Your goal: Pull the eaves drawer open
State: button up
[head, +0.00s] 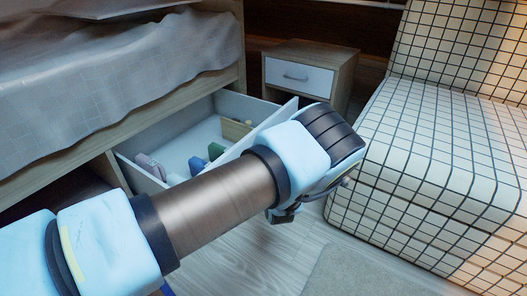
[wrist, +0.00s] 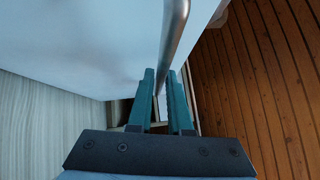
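The eaves drawer (head: 190,135) is pulled out from under the bed in the head view, with its white interior showing. Several small items, among them a green one (head: 215,151) and a greyish one (head: 150,165), lie inside. My arm crosses in front of the drawer and hides much of its front. In the wrist view, the drawer's pale front (wrist: 90,40) fills the upper left. A metal bar handle (wrist: 174,35) runs down between the two teal fingers of my gripper (wrist: 161,74). The fingers sit close on both sides of the bar, closed on it.
The bed frame (head: 150,115) is above the drawer. A nightstand (head: 305,75) stands behind. A checked armchair (head: 440,130) stands close on the right, beside my wrist. Pale floor (head: 245,255) and a grey rug (head: 365,275) lie in front.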

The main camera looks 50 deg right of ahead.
jog(key=o, duration=0.4)
jog(key=p+v, duration=0.4)
jog(key=v, duration=0.6)
jog(key=shift+s+a, duration=0.25)
jog(key=shift+s, duration=0.05)
